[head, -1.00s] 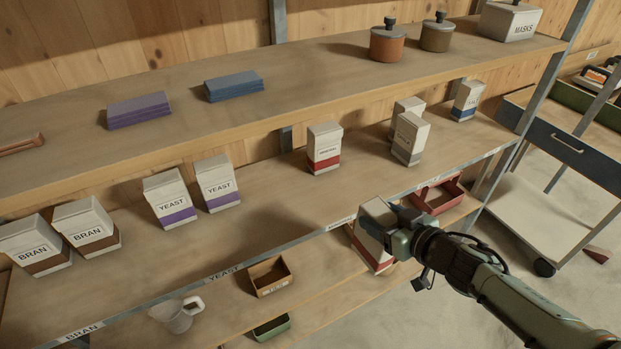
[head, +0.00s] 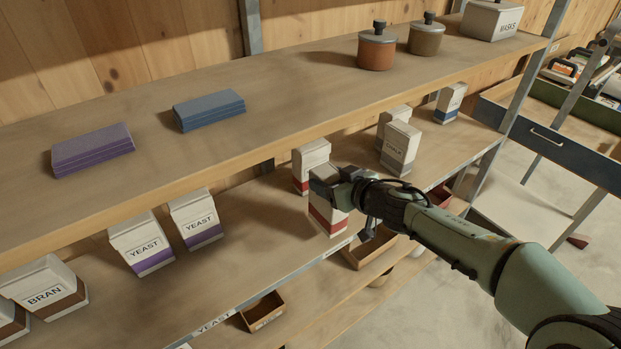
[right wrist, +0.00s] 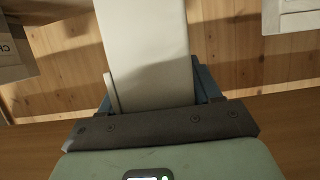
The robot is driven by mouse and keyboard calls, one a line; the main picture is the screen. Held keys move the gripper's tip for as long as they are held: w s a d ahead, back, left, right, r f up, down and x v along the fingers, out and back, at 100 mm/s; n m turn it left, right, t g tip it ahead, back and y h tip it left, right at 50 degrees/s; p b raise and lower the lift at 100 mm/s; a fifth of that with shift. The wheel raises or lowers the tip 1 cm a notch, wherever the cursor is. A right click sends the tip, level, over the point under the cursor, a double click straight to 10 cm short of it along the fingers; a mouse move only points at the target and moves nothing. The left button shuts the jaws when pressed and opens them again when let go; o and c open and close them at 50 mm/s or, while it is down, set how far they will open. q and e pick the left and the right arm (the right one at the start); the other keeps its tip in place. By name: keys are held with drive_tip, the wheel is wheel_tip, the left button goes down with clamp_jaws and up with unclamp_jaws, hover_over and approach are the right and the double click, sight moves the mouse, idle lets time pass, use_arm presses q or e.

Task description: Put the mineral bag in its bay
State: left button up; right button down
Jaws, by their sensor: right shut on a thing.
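The held mineral bag (head: 328,207), white with a red band, is in my right gripper (head: 345,181) at the front of the middle shelf (head: 250,235). The gripper is shut on its upper part, and the bag looks nearly upright. Whether its base touches the shelf I cannot tell. Another red-banded bag (head: 308,163) stands just behind it on the shelf, partly hidden by it. In the right wrist view the held bag (right wrist: 150,50) is a pale block between the fingers. My left gripper is not in view.
Grey-banded bags (head: 400,147) stand to the right, with a blue-banded bag (head: 449,103) beyond. Yeast bags (head: 142,242) and bran bags (head: 45,285) stand left. The upper shelf (head: 290,90) overhangs behind. Open bins (head: 262,312) sit below.

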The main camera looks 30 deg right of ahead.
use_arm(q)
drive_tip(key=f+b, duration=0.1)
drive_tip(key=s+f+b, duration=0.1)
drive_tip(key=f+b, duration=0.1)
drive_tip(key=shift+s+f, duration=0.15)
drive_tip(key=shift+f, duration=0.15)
use_arm(e)
drive_tip(key=x, duration=0.8)
drive_tip(key=shift+w+f, duration=0.1)
drive_tip(key=shift+f, duration=0.1)
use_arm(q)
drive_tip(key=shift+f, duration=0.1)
use_arm(e)
drive_tip(key=shift+c, duration=1.1)
unclamp_jaws()
drive_tip(key=shift+f, duration=0.15)
